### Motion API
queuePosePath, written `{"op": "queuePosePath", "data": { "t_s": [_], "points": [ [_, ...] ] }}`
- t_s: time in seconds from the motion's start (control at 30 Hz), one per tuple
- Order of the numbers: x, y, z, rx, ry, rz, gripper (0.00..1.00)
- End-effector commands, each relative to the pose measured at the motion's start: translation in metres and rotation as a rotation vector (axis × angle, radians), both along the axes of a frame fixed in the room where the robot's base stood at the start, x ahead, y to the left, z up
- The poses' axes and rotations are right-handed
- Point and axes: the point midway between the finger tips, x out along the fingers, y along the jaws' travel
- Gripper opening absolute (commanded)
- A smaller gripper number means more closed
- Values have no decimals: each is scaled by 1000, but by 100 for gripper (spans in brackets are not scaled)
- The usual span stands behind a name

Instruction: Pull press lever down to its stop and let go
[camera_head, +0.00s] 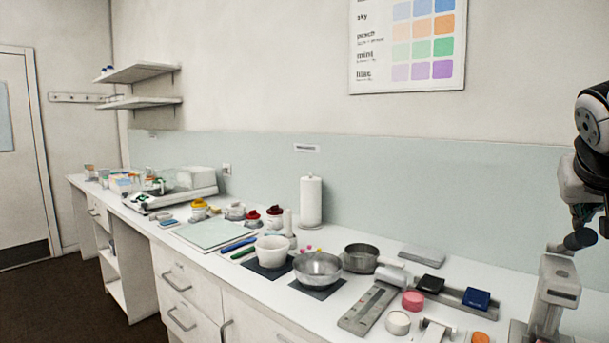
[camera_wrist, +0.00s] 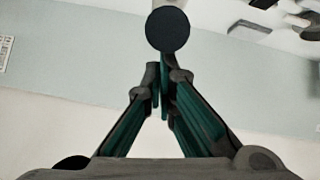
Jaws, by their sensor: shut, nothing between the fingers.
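The press (camera_head: 559,282) is a grey upright device at the right edge of the head view, cut off at the bottom. Its lever ends in a dark round knob (camera_head: 580,239), just above and right of the press head. In the wrist view the knob (camera_wrist: 168,29) is a dark disc straight beyond my fingertips. My gripper (camera_wrist: 163,82) is shut with nothing between its fingers. In the head view my gripper (camera_head: 582,214) points down just above the knob. I cannot tell whether the fingertips touch it.
Left of the press, the bench holds a black block (camera_head: 430,284), a blue block (camera_head: 477,298), a pink round piece (camera_head: 413,300) and a grey flat scale-like tool (camera_head: 369,306). A metal bowl (camera_head: 318,268) and a pot (camera_head: 361,258) stand further left. The wall is close behind.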

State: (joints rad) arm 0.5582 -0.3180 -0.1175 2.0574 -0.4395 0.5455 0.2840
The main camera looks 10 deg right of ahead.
Motion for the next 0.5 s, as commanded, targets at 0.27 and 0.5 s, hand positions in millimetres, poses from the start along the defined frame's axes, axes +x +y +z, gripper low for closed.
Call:
{"op": "queuePosePath", "data": {
  "t_s": [0.27, 0.5],
  "points": [
    [-2, 7, -22, -71, -60, -1, 0],
    [-6, 14, -36, -129, -111, 0, 0]
  ]
}}
